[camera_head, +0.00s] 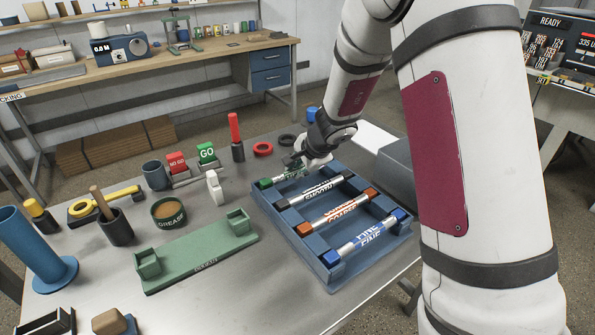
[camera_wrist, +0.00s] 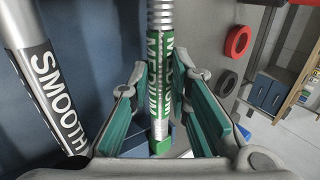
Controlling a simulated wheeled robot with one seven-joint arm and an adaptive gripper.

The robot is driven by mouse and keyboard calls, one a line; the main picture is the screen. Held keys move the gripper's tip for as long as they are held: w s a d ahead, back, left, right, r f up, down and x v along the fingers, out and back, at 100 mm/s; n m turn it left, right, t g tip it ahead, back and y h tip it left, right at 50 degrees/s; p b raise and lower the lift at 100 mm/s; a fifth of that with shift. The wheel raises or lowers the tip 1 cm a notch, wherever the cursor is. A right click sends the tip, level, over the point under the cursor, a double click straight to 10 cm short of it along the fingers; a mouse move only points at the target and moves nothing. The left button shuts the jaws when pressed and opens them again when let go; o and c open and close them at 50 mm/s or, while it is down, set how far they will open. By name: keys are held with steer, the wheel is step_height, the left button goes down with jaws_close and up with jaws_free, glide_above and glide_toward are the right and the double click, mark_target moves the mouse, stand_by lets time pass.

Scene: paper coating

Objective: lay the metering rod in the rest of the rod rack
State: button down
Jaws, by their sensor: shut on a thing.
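A metering rod with a green label and a green end block (camera_head: 264,183) is at the back slot of the blue rod rack (camera_head: 292,253). Its ribbed metal and green label (camera_wrist: 160,85) run between my fingers in the wrist view. My gripper (camera_head: 303,163) is shut on this rod, reaching down from above at the rack's back. In the wrist view my gripper (camera_wrist: 165,100) has teal pads on both sides of the rod. The rod lies in line with the others; whether it fully touches the rack is hidden. My gripper hides its far end.
A smooth rod (camera_head: 318,191), an orange-ended rod (camera_head: 338,208) and a blue-ended rod (camera_head: 365,239) lie in the rack. A green cradle (camera_head: 200,252) stands empty at left. A red marker (camera_head: 235,135) and black and red rings (camera_head: 263,149) stand behind.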

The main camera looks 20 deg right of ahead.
stand_by(0.3)
steer(key=c, duration=1.5)
jaws_free()
steer(key=shift+s+r, duration=0.15)
steer(key=shift+r, duration=0.2)
steer(key=p+v, duration=0.3)
steer(key=v, duration=0.8)
steer(key=shift+s+r, duration=0.2)
steer(key=shift+r, duration=0.05)
steer(key=s+a+r+n+g+y, duration=0.1)
steer(key=s+a+r+n, duration=0.25)
steer(key=s+r, duration=0.35)
steer(key=s+a+r+n+y, duration=0.1)
steer(key=s+a+r+n, duration=0.25)
steer(key=s, duration=0.45)
steer(key=s+d+n+h, duration=0.1)
steer(key=s+n, duration=0.1)
steer(key=s, duration=0.4)
steer(key=s+d+r+n+h, duration=0.1)
steer(key=s+d+n+h, duration=0.1)
steer(key=s, duration=0.4)
steer(key=s+d+r+n+g+h, duration=0.1)
steer(key=s+d+n, duration=0.1)
steer(key=s, duration=0.4)
steer(key=shift+s+d+n, duration=0.15)
steer(key=shift+s+n, duration=0.15)
steer(key=shift+n, duration=0.4)
